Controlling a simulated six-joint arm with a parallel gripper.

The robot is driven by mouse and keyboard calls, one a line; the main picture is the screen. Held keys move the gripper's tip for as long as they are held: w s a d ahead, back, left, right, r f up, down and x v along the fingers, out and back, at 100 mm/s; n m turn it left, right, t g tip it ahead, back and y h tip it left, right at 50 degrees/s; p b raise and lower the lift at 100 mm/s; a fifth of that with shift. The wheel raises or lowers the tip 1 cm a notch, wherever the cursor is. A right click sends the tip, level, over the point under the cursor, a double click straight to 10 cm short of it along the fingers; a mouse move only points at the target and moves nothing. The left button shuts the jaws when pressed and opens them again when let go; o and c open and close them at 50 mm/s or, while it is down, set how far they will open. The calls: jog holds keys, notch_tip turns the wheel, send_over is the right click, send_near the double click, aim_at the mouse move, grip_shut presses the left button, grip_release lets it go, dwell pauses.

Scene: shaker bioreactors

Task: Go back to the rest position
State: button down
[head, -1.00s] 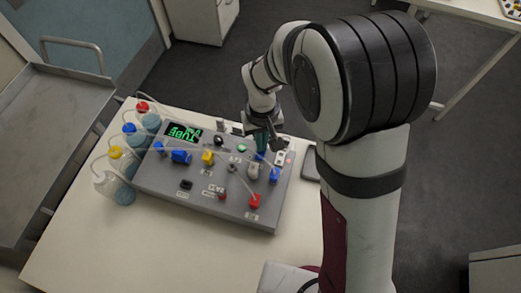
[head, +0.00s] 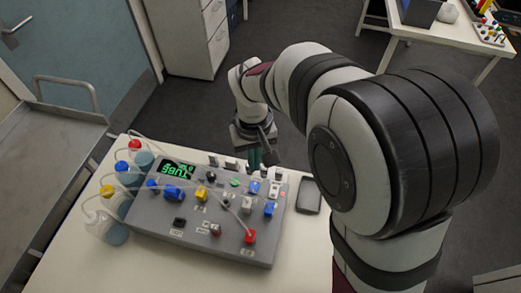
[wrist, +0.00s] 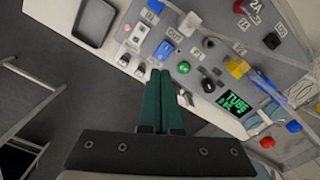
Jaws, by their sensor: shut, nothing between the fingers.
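My gripper (head: 254,158) is at the far edge of the grey bioreactor box (head: 150,213), raised above it. In the wrist view its two green fingers (wrist: 159,80) are together with nothing between them. The box carries a lit green display (head: 180,170), a green button (head: 235,183), a red connector (head: 250,236) and several blue and yellow fittings. The box also shows in the wrist view (wrist: 215,62). How high my fingertips are above the box is hard to tell.
Several bottles with coloured caps (head: 112,231) stand at the box's left, joined by tubes. A dark flat tray (head: 308,196) lies to its right on the white table (head: 75,265). A metal cart (head: 45,150) is at the left. A second table (head: 440,32) stands at the back right.

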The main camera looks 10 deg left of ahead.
jog(key=s+d+r+m, duration=0.4)
jog(key=s+d+r, duration=0.1)
jog(key=d, duration=0.4)
jog(key=s+d+m+y, duration=0.1)
jog(key=s+d+m, duration=0.2)
jog(key=s, duration=0.3)
jog(key=s+d+r+m, duration=0.1)
jog(key=s+d+m, duration=0.3)
jog(key=s, duration=0.3)
jog(key=shift+s+d+r+m+y, duration=0.15)
jog(key=shift+d+r+m+y, duration=0.15)
jog(key=shift+y, duration=0.1)
